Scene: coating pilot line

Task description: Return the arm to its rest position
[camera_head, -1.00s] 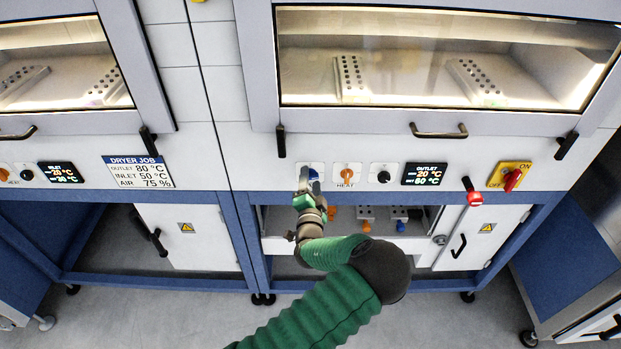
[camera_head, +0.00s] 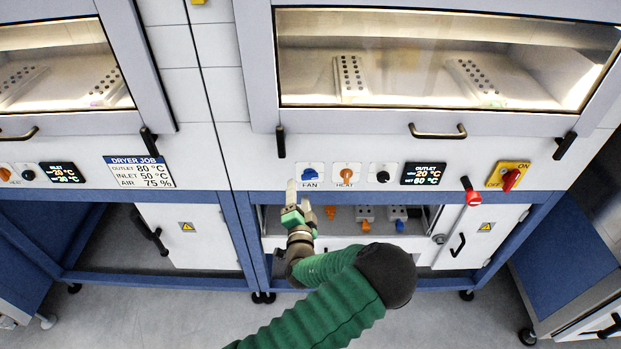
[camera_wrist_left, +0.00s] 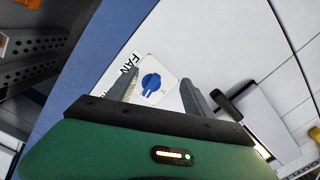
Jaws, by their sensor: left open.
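My left gripper (camera_head: 292,190) stands in front of the right-hand cabinet, just below and left of the blue FAN knob (camera_head: 310,173). It is open and empty. In the left wrist view the gripper (camera_wrist_left: 160,95) shows its two fingers apart, with the blue FAN knob (camera_wrist_left: 151,83) on its white plate seen between them, apart from the fingers as far as I can tell. My green left arm reaches up from the bottom of the head view. My right gripper is in neither view.
Beside the FAN knob are the orange HEAT knob (camera_head: 346,173), a black knob (camera_head: 383,173) and the outlet display (camera_head: 423,174). A red-handled lever (camera_head: 472,192) and a red switch on a yellow plate (camera_head: 509,177) are further right. The open lower bay (camera_head: 340,228) lies below.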

